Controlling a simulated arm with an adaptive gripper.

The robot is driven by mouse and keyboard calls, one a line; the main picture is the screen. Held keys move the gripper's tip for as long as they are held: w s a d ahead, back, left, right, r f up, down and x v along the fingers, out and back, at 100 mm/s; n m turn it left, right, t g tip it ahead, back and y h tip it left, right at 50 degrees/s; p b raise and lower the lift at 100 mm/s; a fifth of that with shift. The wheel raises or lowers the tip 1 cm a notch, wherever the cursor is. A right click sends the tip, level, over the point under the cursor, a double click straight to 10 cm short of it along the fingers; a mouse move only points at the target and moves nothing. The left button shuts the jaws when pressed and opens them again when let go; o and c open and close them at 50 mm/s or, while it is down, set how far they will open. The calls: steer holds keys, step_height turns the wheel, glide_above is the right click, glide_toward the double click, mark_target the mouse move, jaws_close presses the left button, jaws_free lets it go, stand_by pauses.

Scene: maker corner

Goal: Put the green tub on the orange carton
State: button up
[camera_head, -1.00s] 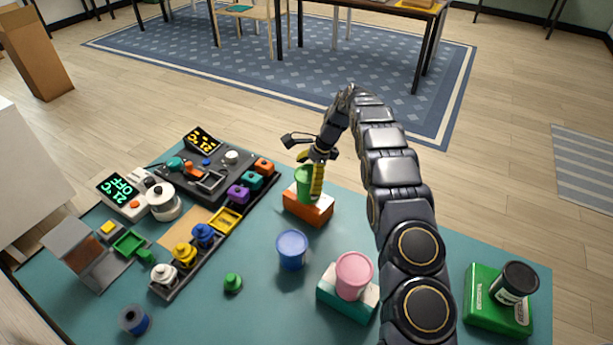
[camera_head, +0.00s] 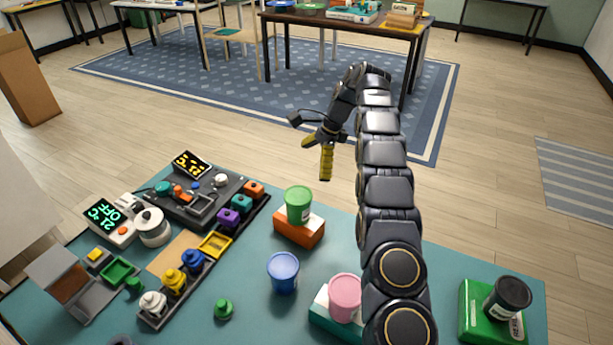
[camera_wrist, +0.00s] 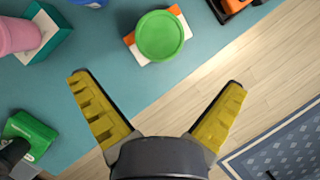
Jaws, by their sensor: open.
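The green tub (camera_head: 298,204) stands upright on top of the orange carton (camera_head: 298,234), which has a white part. In the wrist view the green tub (camera_wrist: 159,36) is seen from above, with the orange and white carton (camera_wrist: 130,40) showing around its edge. My gripper (camera_head: 323,160) is raised past the table's far edge, above and to the right of the tub, and apart from it. In the wrist view its yellow fingers (camera_wrist: 160,112) are spread wide with nothing between them.
A blue tub (camera_head: 283,272) stands in front of the carton. A pink tub (camera_head: 345,296) sits on a teal and white box. A black tub (camera_head: 508,297) rests on a green box (camera_head: 478,316) at right. A parts rack and devices fill the left side.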

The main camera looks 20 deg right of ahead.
steer(key=shift+d+r, duration=0.25)
steer(key=shift+r, duration=0.3)
steer(key=s+a+r+n+g+h, duration=0.1)
steer(key=s+a+r+n, duration=0.4)
steer(key=s, duration=0.4)
steer(key=s+a+r+n+h, duration=0.1)
steer(key=s+a+r+n, duration=0.35)
steer(key=s+r, duration=0.35)
steer(key=s+f+n+h, duration=0.1)
steer(key=s+n, duration=0.1)
steer(key=s, duration=0.6)
steer(key=s+a+f+n+h, duration=0.1)
steer(key=s+f+n, duration=0.1)
steer(key=s, duration=0.7)
steer(key=s+f+n+h, duration=0.1)
steer(key=s+n, duration=0.3)
steer(key=s, duration=0.5)
steer(key=shift+s+a+f+g, duration=0.25)
steer(key=shift+a+f+g, duration=0.05)
steer(key=shift+f, duration=0.05)
